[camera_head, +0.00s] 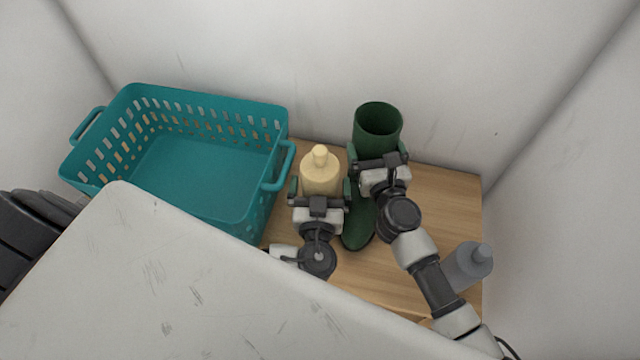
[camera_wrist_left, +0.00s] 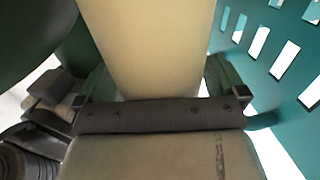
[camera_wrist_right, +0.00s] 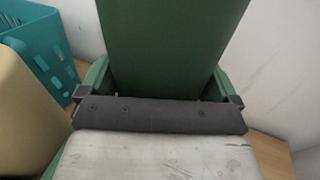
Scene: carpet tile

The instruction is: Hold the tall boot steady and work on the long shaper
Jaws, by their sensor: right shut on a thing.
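The tall boot (camera_head: 377,128) is dark green and stands upright on the wooden surface, its open top up and its toe toward me. My right gripper (camera_head: 379,161) is shut on its shaft; the shaft fills the right wrist view (camera_wrist_right: 175,45) between the fingers. The long shaper (camera_head: 321,170) is cream with a round knob on top, upright just left of the boot and outside it. My left gripper (camera_head: 320,192) is open around the shaper, with a finger on each side and small gaps showing in the left wrist view (camera_wrist_left: 155,50). The shaper's lower end is hidden.
A teal basket (camera_head: 205,205) with slotted walls and handles stands at the left, close to my left gripper. A grey knobbed item (camera_head: 466,266) is at the right beside my right arm. A pale panel (camera_head: 150,285) covers the front left. Pale walls enclose the wooden surface (camera_head: 455,205).

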